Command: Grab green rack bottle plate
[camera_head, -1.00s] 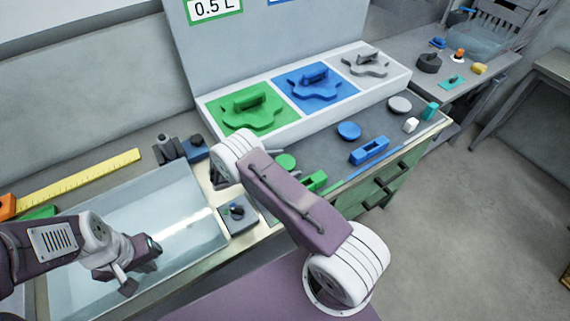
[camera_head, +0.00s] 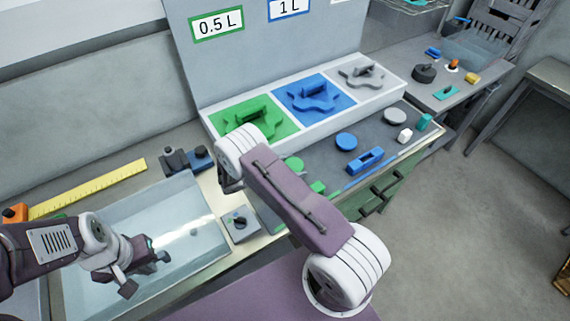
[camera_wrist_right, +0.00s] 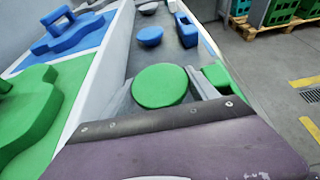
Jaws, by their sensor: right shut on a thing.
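The green plate (camera_head: 258,117) with its raised handle lies in the green section at the left end of the white rack (camera_head: 323,124). Its edge shows at left in the right wrist view (camera_wrist_right: 22,115). My right gripper (camera_wrist_right: 160,93) is shut on a green round disc (camera_wrist_right: 160,86), held between its two fingers. In the head view that disc (camera_head: 293,165) shows beside my right arm, which hides most of the gripper. My left gripper (camera_head: 146,273) is open and empty over the clear tray (camera_head: 200,188).
The blue plate (camera_head: 314,93) and grey plate (camera_head: 362,71) lie in the rack's other sections. A blue disc (camera_head: 346,141), blue block (camera_head: 366,160) and grey disc (camera_head: 395,116) sit on the dark mat. A green block (camera_wrist_right: 222,77) is right of the held disc.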

